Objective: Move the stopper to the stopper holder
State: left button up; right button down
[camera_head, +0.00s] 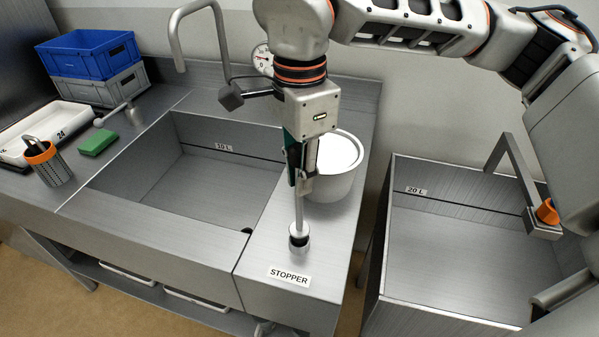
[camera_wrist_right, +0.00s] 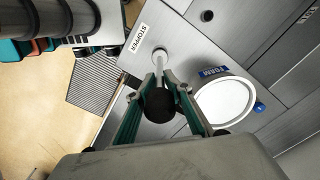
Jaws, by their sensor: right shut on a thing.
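The stopper (camera_head: 298,211) is a thin, light metal rod, held upright below my right gripper (camera_head: 303,180). The stopper holder (camera_head: 299,241) is a short metal cylinder on the counter behind the STOPPER label (camera_head: 289,275). The rod's lower end is at the holder's dark opening; I cannot tell how deep it sits. My left gripper is not in view in the head view.
A white-topped round tub (camera_head: 338,152), labelled FOAM in the wrist view, stands close behind the gripper. The 10 L sink (camera_head: 215,175) lies left, under a tap (camera_head: 216,40). The 20 L tank (camera_head: 440,235) lies right, across a gap. Blue and grey crates (camera_head: 92,52) stand far left.

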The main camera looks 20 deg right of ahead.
aim_at(300, 147)
jog(key=shift+f+b, duration=0.75)
jog(key=shift+f, duration=0.55)
jog(key=c, duration=1.7)
grip_release()
notch_tip(300, 147, up, 12)
